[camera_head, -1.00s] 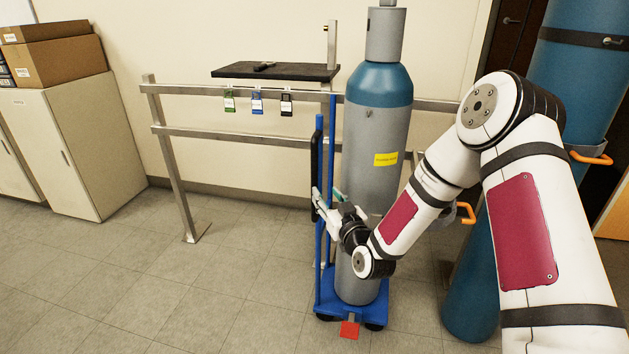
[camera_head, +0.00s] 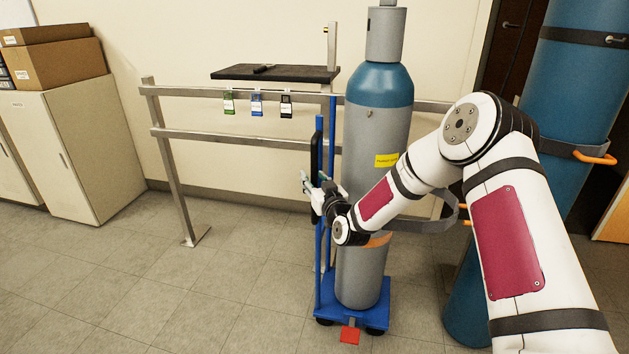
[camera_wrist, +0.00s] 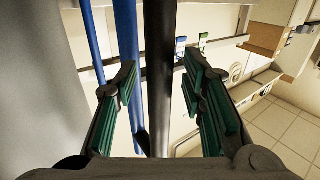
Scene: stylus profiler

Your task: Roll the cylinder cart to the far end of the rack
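The blue cylinder cart (camera_head: 375,313) stands by the rack with a tall grey cylinder with a blue shoulder (camera_head: 375,140) upright on it. Blue uprights (camera_head: 319,265) and a dark vertical handle bar (camera_head: 314,165) rise at its left side. My gripper (camera_head: 313,188) is at this bar, left of the cylinder. In the wrist view, its green-padded fingers (camera_wrist: 165,110) are apart, with the dark bar (camera_wrist: 160,65) showing between them and a blue upright (camera_wrist: 126,50) near the left finger. Whether the fingers touch the bar cannot be told. The steel rack (camera_head: 220,137) runs left behind the cart.
A large blue cylinder (camera_head: 575,85) with an orange-handled bracket stands at the right. A red pedal (camera_head: 349,335) sticks out at the cart's front. A cabinet (camera_head: 90,140) with boxes is at the left. The floor (camera_head: 240,290) left of the cart is clear.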

